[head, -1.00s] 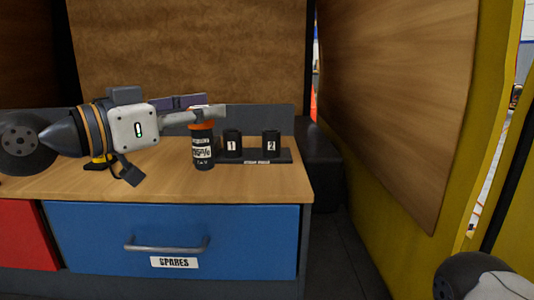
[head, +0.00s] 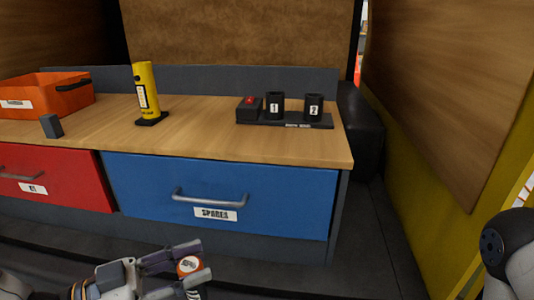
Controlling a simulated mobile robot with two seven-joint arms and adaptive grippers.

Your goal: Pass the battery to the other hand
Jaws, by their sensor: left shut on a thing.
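My left gripper (head: 196,263) is at the bottom of the head view, in front of the cabinet and below the bench top. It is shut on the battery, whose round orange end (head: 188,266) with a pale marking shows between the fingers. The rest of the battery is hidden. Part of my right arm shows at the lower right edge, but its gripper is out of view.
The wooden bench (head: 200,136) carries a black dock (head: 300,122) with cups marked 1 and 2, a yellow cylinder (head: 147,88), a small grey block (head: 52,126) and an orange bin (head: 50,95). The blue SPARES drawer (head: 270,195) and red drawer (head: 50,180) are shut.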

